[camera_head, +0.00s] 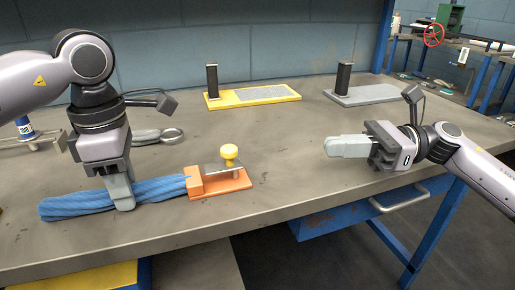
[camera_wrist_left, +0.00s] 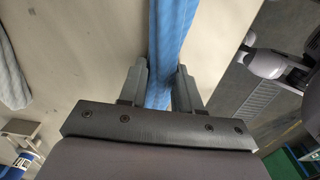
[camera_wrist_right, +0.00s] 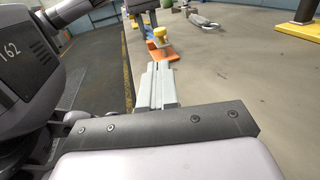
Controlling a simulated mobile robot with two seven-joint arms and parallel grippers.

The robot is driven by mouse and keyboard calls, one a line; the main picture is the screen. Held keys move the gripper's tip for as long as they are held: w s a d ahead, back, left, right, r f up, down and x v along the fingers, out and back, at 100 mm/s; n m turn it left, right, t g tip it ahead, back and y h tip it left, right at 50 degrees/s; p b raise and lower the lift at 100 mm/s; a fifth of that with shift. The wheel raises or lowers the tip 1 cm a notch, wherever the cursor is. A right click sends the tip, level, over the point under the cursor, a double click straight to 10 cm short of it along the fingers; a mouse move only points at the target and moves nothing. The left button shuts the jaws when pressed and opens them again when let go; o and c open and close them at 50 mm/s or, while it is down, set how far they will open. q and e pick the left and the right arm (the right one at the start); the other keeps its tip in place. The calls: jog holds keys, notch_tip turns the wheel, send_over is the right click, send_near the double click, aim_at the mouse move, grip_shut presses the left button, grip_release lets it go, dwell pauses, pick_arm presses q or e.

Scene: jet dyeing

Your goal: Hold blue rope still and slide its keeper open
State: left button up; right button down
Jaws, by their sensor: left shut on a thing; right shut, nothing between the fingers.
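The blue rope (camera_head: 75,206) is a thick bundle lying along the front of the bench. Its right end runs into the orange keeper block (camera_head: 222,187), which has a metal plate and a yellow knob (camera_head: 230,152) on top. My left gripper (camera_head: 122,201) points down and is shut on the rope, left of the keeper; the rope passes between its fingers in the left wrist view (camera_wrist_left: 163,45). My right gripper (camera_head: 330,147) is shut and empty, above the bench, right of the keeper and apart from it. The knob also shows ahead of it in the right wrist view (camera_wrist_right: 160,33).
A yellow-framed plate (camera_head: 252,96) and a grey plate (camera_head: 375,94), each with a dark post, stand at the back. The bench between keeper and right gripper is clear.

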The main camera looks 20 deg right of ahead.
aim_at(232, 155)
jog(key=x, duration=1.4)
jog(key=shift+a, duration=0.1)
jog(key=shift+a, duration=2.05)
pick_arm(q)
jog(key=shift+d, duration=0.1)
pick_arm(e)
jog(key=shift+s, duration=0.1)
jog(key=v, duration=1.4)
jog(key=shift+d, duration=0.15)
